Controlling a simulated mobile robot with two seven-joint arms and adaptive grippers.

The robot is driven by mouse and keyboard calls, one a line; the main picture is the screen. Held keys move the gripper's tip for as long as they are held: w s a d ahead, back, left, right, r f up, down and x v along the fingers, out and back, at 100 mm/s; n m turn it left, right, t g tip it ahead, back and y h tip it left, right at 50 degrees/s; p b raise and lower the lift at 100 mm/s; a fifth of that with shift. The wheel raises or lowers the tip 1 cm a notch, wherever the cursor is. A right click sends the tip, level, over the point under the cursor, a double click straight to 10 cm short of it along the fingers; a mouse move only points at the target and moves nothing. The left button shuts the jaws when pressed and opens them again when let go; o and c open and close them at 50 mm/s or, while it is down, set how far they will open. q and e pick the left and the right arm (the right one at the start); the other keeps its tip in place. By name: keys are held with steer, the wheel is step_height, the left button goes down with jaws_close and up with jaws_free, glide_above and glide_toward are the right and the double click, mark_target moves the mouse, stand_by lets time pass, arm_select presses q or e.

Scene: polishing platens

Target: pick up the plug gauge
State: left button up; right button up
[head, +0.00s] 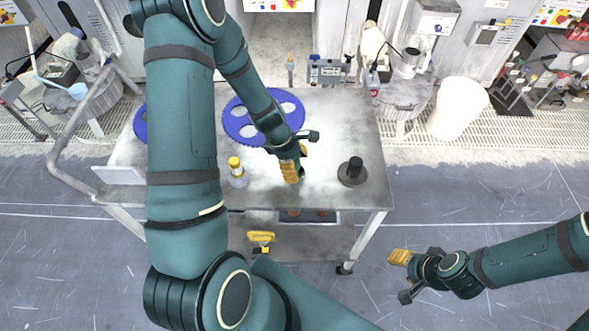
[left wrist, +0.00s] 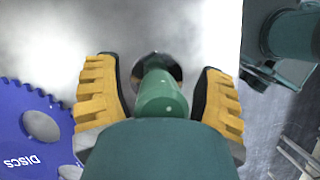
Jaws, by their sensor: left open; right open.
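What looks like the plug gauge (left wrist: 161,95) shows in the left wrist view as a green cylinder with a shiny, mirror-like round end. It lies between the two yellow fingers of my left gripper (left wrist: 157,97), with a gap on either side. Its lower part is hidden by my gripper's body, and I cannot tell whether it stands or lies. In the head view my left gripper (head: 296,165) is open, low over the front middle of the table, and hides the gauge. My right gripper (head: 402,277) is open and empty, off the table at the lower right.
The grey table (head: 335,120) holds a blue toothed disc (head: 236,121), a yellow-capped bottle (head: 237,172) left of my left gripper, and a black knobbed weight (head: 352,172) to its right. A white bin (head: 458,108) stands beyond. The table's right back is clear.

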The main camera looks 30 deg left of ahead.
arm_select(q)
jaws_close()
steer(key=shift+r, duration=0.1)
